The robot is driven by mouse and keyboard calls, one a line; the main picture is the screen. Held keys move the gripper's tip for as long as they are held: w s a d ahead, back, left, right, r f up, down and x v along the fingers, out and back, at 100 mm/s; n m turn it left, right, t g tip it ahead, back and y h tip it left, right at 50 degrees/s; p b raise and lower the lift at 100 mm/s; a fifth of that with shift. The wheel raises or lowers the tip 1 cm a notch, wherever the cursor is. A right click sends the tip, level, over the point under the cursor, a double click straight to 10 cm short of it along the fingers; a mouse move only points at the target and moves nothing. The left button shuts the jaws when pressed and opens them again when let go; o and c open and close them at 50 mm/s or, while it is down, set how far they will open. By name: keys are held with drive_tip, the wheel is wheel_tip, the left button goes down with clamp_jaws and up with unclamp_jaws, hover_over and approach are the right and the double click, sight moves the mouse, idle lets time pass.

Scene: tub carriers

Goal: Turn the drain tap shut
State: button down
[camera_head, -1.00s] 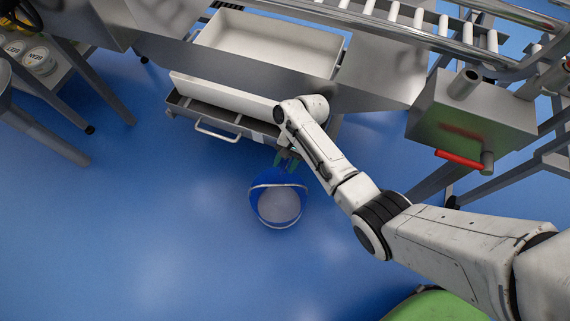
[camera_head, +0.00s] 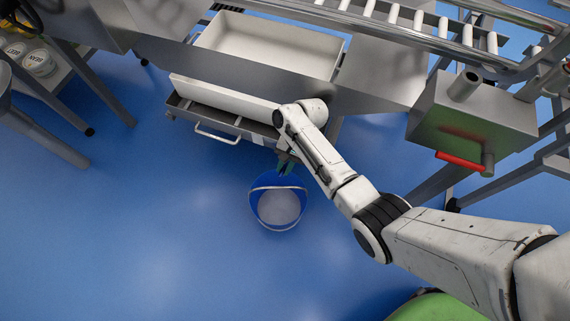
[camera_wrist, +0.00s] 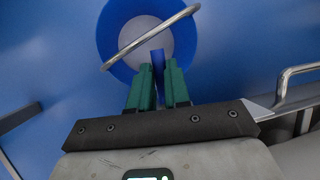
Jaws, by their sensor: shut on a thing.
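My gripper (camera_head: 286,167) is low at the front of the steel unit, above the far side of a blue bucket. In the wrist view its green fingers (camera_wrist: 160,85) are closed on a narrow blue bar (camera_wrist: 157,62), which looks like a tap lever. The bar sticks out past the fingertips, over the bucket's grey inside. The tap's body and the bar's other end are hidden. A second lever, a red one (camera_head: 460,160), is on the grey steel box at the right, away from my gripper.
The blue bucket (camera_head: 257,206) with its metal hoop handle stands on the open blue floor below my gripper; it also shows in the wrist view (camera_wrist: 110,40). A drawer with a bar handle (camera_head: 217,134) is just left of my wrist. Table legs stand at the left.

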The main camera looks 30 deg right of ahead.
drive_tip(key=shift+r+p, duration=0.1)
drive_tip(key=shift+p, duration=0.25)
drive_tip(key=shift+w+a+r+m+t+p, duration=0.15)
drive_tip(key=shift+m+t+p, duration=0.1)
drive_tip(key=shift+m+p, duration=0.25)
drive_tip(key=shift+w+a+f+m+t+p, duration=0.1)
drive_tip(key=shift+m+t+p, duration=0.15)
drive_tip(key=shift+m+p, duration=0.25)
drive_tip(key=shift+w+d+f+m+t+h+p, duration=0.15)
drive_tip(key=shift+w+m+t+h+p, duration=0.9)
drive_tip(key=shift+m, duration=1.6)
drive_tip(key=shift+w+d+m+t+h+p, duration=0.1)
drive_tip(key=shift+w+m+t+h+p, duration=0.45)
drive_tip(key=shift+m+p, duration=1.55)
drive_tip(key=shift+w+d+f+m+t+h+p, duration=0.15)
drive_tip(key=shift+w+m+t+h+p, duration=0.7)
drive_tip(key=shift+m, duration=2.4)
drive_tip(key=shift+w+r+y, duration=0.1)
drive_tip(key=shift+w+y, duration=0.15)
drive_tip(key=shift+y, duration=0.1)
drive_tip(key=c, duration=1.1)
unclamp_jaws()
drive_tip(key=shift+w, duration=0.1)
